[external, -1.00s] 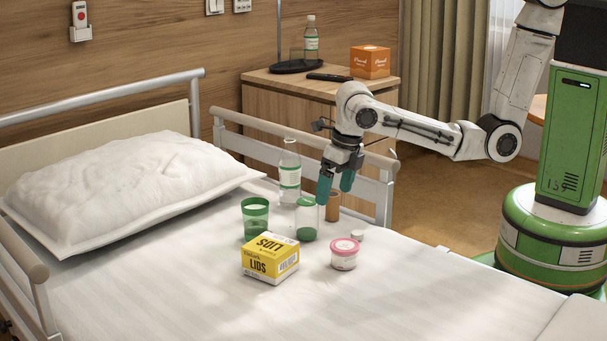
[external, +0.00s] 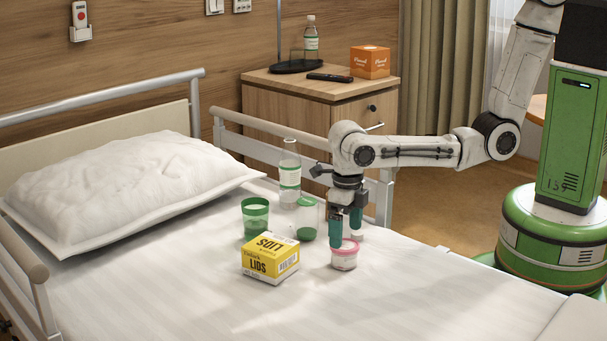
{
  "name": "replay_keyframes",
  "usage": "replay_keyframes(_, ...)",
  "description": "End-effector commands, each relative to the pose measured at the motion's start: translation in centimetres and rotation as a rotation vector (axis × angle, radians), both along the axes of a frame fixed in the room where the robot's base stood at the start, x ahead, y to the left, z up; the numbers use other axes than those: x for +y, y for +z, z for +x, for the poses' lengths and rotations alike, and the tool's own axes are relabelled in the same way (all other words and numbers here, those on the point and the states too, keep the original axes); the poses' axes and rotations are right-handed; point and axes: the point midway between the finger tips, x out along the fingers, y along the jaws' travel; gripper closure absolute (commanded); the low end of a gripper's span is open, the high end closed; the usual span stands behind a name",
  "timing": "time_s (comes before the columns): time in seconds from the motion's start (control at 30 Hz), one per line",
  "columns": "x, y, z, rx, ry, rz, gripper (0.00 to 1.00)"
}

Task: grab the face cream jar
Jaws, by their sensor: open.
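The face cream jar, a small pale jar with a pink lid (external: 345,259), stands on the bed in the external view. My gripper (external: 346,237) points down at the jar with its green-tipped fingers open. The left finger overlaps the lid's left edge in the picture; the right finger is behind and to the right. I cannot tell whether either finger touches the jar. The fingers hide part of the lid.
The yellow lids box (external: 270,259) is left of the jar. A green cup (external: 255,218), a clear bottle (external: 290,175) and a clear container with green at its bottom (external: 306,233) stand behind. The bed (external: 400,300) is clear in front.

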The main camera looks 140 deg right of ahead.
Motion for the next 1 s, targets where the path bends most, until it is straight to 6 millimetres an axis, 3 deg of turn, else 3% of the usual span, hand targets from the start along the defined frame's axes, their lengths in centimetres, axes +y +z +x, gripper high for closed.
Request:
replay_keyframes(0.43,0.0,-5.0,-0.2,0.0,-0.001,0.0,0.03)
replay_keyframes(0.77,0.0,-5.6,-0.2,-0.001,0.0,-0.002,0.03)
replay_keyframes(1.0,0.0,-5.6,-0.2,-0.001,0.0,-0.001,0.25)
